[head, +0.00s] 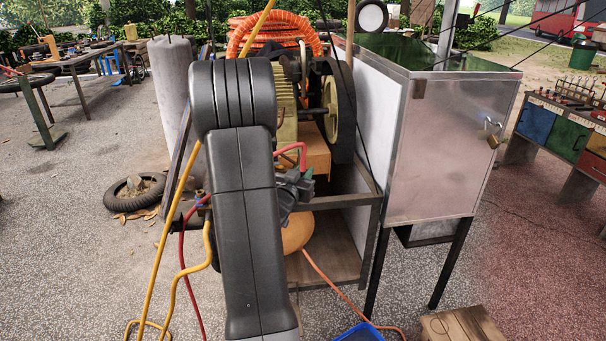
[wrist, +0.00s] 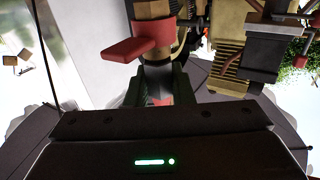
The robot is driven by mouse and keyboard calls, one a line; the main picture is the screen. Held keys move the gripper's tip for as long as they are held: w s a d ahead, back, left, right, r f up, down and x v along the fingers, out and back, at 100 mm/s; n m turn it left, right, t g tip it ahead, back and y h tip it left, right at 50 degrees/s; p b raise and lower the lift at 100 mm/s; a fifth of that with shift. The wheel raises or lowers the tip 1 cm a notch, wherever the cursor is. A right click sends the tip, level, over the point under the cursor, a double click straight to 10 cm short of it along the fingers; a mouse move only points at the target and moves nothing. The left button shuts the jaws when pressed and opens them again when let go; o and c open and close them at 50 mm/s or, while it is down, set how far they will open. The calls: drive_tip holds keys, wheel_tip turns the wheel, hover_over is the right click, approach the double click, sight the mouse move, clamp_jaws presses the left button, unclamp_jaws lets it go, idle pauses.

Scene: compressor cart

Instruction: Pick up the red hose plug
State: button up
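In the wrist view, my gripper (wrist: 158,86) has its two dark fingers on either side of a grey fitting (wrist: 157,74). A small red part (wrist: 157,99), which looks like the red hose plug, shows low between the fingers, partly hidden by the gripper body. Whether the fingers press on it or stand slightly apart, I cannot tell. A red valve handle (wrist: 138,42) on a brass body sits just beyond the fingers. In the head view, my arm covers much of the cart's front, and the plug cannot be made out there.
The compressor flywheel (head: 335,112) and the orange coiled hose (head: 285,27) are behind my arm. A metal cabinet (head: 440,150) stands close on the right. A yellow hose (head: 178,285) hangs at the left. A blue bin (head: 358,333) and a wooden crate (head: 455,327) are on the ground.

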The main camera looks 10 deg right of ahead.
wheel_tip(320, 180, up, 15)
drive_tip(key=p, duration=0.6)
drive_tip(key=shift+p, duration=0.4)
